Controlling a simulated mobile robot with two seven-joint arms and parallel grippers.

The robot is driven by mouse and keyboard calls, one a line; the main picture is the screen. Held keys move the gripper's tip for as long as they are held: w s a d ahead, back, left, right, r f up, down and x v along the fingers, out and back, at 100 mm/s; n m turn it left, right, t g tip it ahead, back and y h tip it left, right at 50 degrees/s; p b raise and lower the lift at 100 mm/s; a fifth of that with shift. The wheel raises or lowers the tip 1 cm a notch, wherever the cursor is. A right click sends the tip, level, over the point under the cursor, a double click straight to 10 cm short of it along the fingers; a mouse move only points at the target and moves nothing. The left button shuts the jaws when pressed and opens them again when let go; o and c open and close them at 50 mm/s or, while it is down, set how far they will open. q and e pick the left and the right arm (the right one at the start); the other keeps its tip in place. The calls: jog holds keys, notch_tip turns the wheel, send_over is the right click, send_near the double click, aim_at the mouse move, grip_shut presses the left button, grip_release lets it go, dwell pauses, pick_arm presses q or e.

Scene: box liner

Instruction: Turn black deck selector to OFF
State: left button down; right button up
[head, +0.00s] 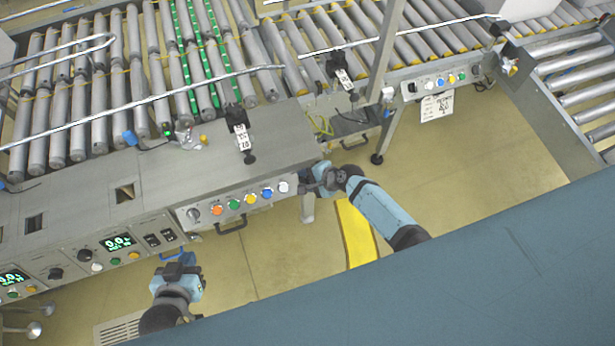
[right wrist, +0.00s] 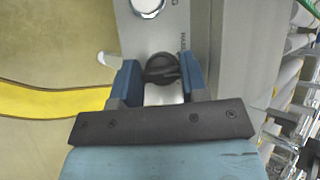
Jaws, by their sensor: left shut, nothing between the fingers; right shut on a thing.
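The black deck selector (right wrist: 162,68) is a round dark knob in the right wrist view. It sits between the two blue fingers of my right gripper (right wrist: 159,80), which is shut on it. In the head view my right gripper (head: 316,184) is at the right end of the button panel (head: 240,202) and hides the knob there. Which position the selector points to cannot be read. My left gripper (head: 180,260) is shut and empty, low in front of the left control panel.
The panel carries a row of coloured buttons, with a white button (head: 283,187) beside my right gripper. A grey rotary knob (head: 193,213) is at its left end. Roller conveyors (head: 150,60) lie behind. Yellow-marked floor (head: 355,230) is open in front.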

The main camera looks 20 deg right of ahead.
jog(key=shift+m, duration=0.5)
jog(key=o, duration=0.6)
jog(key=shift+o, duration=0.2)
jog(key=shift+d+r, duration=0.1)
jog(key=p+v, duration=0.2)
jog(key=v, duration=1.1)
jog(key=shift+s+d, duration=0.2)
jog(key=shift+s, duration=0.25)
